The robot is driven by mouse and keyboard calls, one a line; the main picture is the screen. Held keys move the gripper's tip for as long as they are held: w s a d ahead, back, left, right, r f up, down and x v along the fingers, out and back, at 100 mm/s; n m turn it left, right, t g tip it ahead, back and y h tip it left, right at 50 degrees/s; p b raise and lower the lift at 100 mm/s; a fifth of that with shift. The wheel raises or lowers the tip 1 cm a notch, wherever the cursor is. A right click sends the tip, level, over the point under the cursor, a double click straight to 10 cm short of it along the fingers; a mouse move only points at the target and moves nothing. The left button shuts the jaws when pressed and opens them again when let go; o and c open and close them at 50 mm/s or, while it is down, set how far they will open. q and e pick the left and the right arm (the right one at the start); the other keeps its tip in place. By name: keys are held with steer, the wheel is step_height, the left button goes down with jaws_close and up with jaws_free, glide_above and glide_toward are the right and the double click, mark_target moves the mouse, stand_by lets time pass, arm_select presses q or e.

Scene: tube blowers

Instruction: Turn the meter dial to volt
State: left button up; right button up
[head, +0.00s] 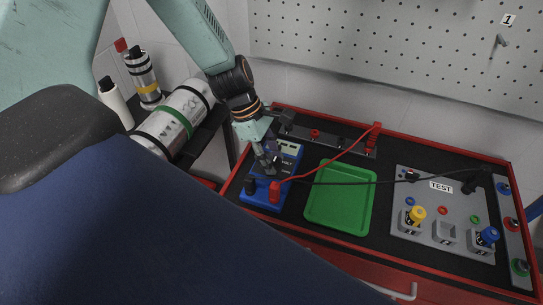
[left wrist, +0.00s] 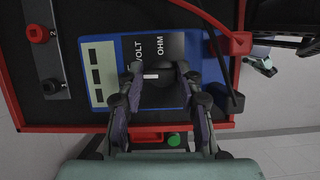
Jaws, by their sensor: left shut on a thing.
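The blue meter (head: 292,165) lies on the black bench mat, with a pale display at its far end. In the left wrist view the meter (left wrist: 115,40) shows the labels VOLT (left wrist: 138,52) and OHM (left wrist: 174,47). Its dark dial (left wrist: 165,92) has a white mark (left wrist: 151,76), near the VOLT side. My left gripper (head: 270,166) is over the meter, and in the left wrist view its fingers (left wrist: 162,105) are shut on the dial, one on each side. They hide part of the dial. My right gripper is not in view.
Red and black leads run from the meter's near end, one to the rear strip (head: 338,142), one toward the TEST panel (head: 451,226) with yellow and blue knobs. A green tray (head: 340,197) lies right of the meter. A red rim (head: 445,154) edges the bench. Cylinders stand left.

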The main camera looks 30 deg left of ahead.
arm_select(q)
steer(key=m+g+p, duration=0.1)
steer(key=m+g, duration=0.1)
steer(key=m, duration=0.2)
steer(key=shift+d+m, duration=0.1)
steer(key=shift+m, duration=0.3)
steer(key=shift+w+m+g, duration=0.15)
steer(key=shift+m+g, duration=0.45)
steer(key=shift+m, duration=1.2)
steer(key=o, duration=1.1)
steer(key=shift+d+y, duration=0.1)
steer(key=shift+y, duration=0.2)
steer(key=shift+o, duration=0.2)
steer(key=v, duration=1.2)
